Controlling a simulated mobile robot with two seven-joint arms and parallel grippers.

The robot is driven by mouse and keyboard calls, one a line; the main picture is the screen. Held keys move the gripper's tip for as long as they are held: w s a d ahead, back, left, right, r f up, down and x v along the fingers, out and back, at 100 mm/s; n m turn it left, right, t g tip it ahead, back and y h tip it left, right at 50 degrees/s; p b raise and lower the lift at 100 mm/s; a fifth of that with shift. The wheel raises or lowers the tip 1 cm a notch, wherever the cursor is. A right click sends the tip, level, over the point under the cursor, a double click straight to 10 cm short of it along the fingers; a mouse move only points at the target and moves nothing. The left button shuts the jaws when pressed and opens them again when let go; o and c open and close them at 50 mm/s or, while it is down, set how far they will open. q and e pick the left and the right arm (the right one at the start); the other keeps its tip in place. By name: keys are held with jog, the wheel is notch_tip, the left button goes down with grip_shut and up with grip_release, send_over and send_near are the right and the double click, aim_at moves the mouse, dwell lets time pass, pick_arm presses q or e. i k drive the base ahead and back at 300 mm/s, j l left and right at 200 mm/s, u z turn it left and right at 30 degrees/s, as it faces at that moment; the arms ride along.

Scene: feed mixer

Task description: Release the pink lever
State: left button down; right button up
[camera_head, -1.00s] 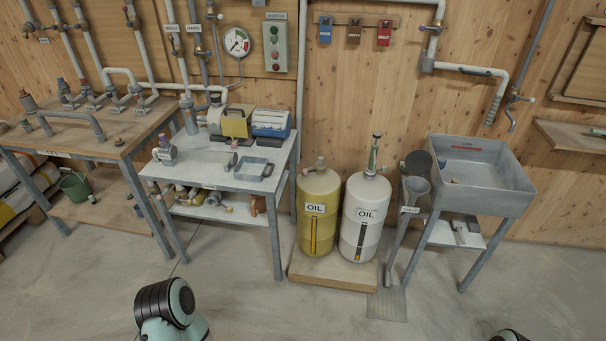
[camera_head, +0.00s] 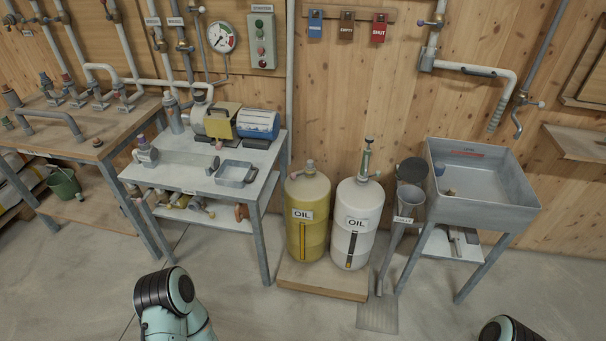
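I cannot single out a pink lever for certain; several small handles are too small to tell their colour well. A pinkish knob (camera_head: 141,140) tops a fitting at the left of the metal-topped table. A small pale handle (camera_head: 310,164) sits on the yellow oil tank (camera_head: 307,235). A pale handle (camera_head: 536,104) is on the pipe above the sink. Reddish-topped fittings (camera_head: 68,80) stand on the wooden bench at the left. Only links of my arms show at the bottom edge, left and right. Neither gripper is in view, and nothing is touched by my arms.
The white oil tank (camera_head: 354,240) stands with the yellow one on a low wooden platform (camera_head: 315,283). A metal-topped table (camera_head: 180,176) carries a blue motor (camera_head: 259,124). A grey sink (camera_head: 510,185) stands at right. The floor in front is clear.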

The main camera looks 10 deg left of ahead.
aim_at(293, 175)
jog(key=i+l+u, duration=0.2)
jog(key=i+l, duration=0.95)
jog(key=i+j, duration=0.35)
jog(key=i, duration=0.05)
